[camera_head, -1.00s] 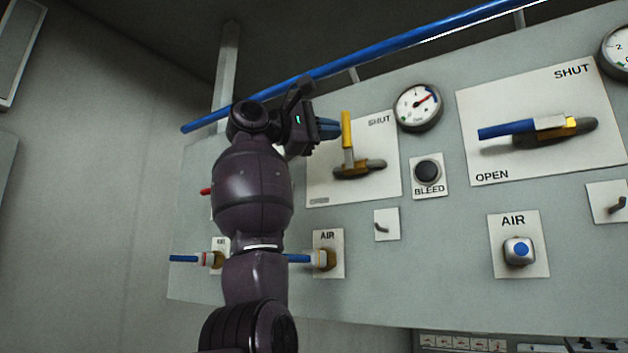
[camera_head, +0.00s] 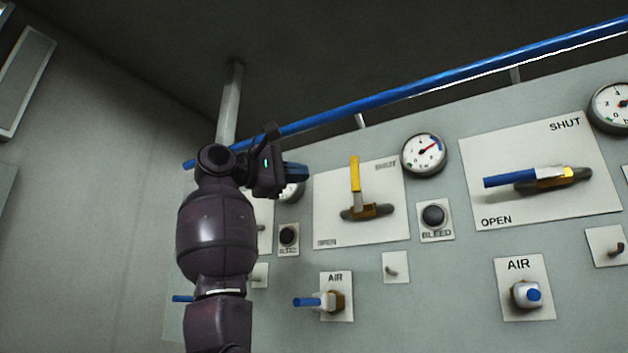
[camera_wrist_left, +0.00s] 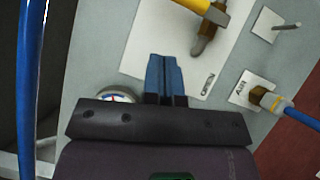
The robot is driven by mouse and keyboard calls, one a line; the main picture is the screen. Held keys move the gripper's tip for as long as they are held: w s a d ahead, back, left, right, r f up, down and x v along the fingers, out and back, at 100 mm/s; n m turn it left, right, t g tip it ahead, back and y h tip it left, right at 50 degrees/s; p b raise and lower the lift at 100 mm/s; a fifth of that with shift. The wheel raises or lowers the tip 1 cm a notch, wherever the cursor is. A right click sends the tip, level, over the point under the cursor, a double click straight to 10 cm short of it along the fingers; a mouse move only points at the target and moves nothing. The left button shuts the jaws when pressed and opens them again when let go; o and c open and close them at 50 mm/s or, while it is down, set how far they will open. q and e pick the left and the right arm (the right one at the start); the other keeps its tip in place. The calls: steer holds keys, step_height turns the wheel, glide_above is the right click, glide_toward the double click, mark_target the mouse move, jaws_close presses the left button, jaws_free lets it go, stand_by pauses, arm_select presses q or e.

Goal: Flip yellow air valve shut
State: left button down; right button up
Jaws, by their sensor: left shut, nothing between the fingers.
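The yellow air valve handle (camera_head: 355,180) stands nearly upright on its brass and grey body (camera_head: 368,211), on a white plate marked SHUT at upper right and OPEN at lower left. In the left wrist view the yellow handle (camera_wrist_left: 206,8) is cut off by the top edge. My left gripper (camera_head: 304,171) is left of the handle, with a clear gap between them. Its blue fingers (camera_wrist_left: 163,62) are closed together and empty, and appear in front of the plate's edge in the wrist view. My right gripper is not in view.
A blue-handled valve (camera_head: 510,180) sits on the plate to the right. A black BLEED button (camera_head: 433,215) and a gauge (camera_head: 424,154) lie between the plates. A small AIR valve (camera_head: 326,301) is below. A blue pipe (camera_head: 400,93) runs above the panel.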

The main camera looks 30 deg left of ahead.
arm_select(q)
steer(key=shift+r+b+v, duration=0.15)
steer(key=shift+b+v, duration=0.1)
steer(key=shift+v, duration=0.95)
steer(key=shift+r+b+v, duration=0.15)
steer(key=shift+b+v, duration=0.05)
steer(key=shift+v, duration=1.05)
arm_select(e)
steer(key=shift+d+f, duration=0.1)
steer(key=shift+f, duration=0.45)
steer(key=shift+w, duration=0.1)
